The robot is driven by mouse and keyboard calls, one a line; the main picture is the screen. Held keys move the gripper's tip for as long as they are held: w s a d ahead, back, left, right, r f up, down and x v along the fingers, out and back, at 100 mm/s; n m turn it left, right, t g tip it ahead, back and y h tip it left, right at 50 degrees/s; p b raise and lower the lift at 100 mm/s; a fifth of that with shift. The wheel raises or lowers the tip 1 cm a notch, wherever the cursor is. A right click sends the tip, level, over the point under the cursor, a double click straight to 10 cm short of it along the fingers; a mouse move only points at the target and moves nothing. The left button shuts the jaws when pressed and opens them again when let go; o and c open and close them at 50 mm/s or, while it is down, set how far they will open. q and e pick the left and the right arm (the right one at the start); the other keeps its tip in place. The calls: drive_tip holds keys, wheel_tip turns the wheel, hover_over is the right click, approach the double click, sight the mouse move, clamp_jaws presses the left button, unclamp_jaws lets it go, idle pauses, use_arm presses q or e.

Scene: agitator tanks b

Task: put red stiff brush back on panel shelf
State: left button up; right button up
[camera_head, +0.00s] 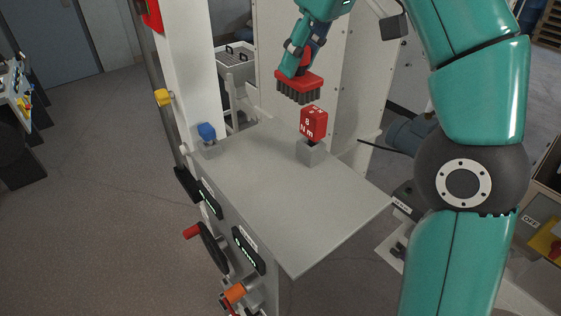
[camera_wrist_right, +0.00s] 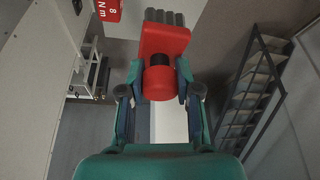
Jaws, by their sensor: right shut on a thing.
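The red stiff brush (camera_head: 299,82) has a red block and dark bristles that point down. My right gripper (camera_head: 302,58) is shut on its handle and holds it above the back part of the grey panel shelf (camera_head: 260,195). In the right wrist view the brush (camera_wrist_right: 163,42) sits between the fingers of my right gripper (camera_wrist_right: 158,85), bristles at the far end. The bristles appear apart from the shelf top. My left gripper is not in view.
A red block marked 8 Nm (camera_head: 313,122) stands in a grey holder (camera_head: 310,153) on the shelf, close to the brush. A blue knob (camera_head: 207,131) sits at the shelf's back left corner. The shelf's front part is clear. A white post (camera_head: 190,70) rises at the left.

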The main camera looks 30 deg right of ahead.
drive_tip(key=shift+a+f, duration=0.2)
drive_tip(key=shift+f, duration=0.45)
drive_tip(key=shift+w+a+f+b, duration=0.1)
drive_tip(key=shift+f+b, duration=1.65)
drive_tip(key=shift+f, duration=2.8)
drive_tip(key=shift+a+f+b, duration=0.1)
drive_tip(key=shift+f+b, duration=1.65)
drive_tip(key=shift+f, duration=2.8)
drive_tip(key=shift+f, duration=0.1)
drive_tip(key=o, duration=1)
drive_tip(key=p+v, duration=0.2)
drive_tip(key=v, duration=1)
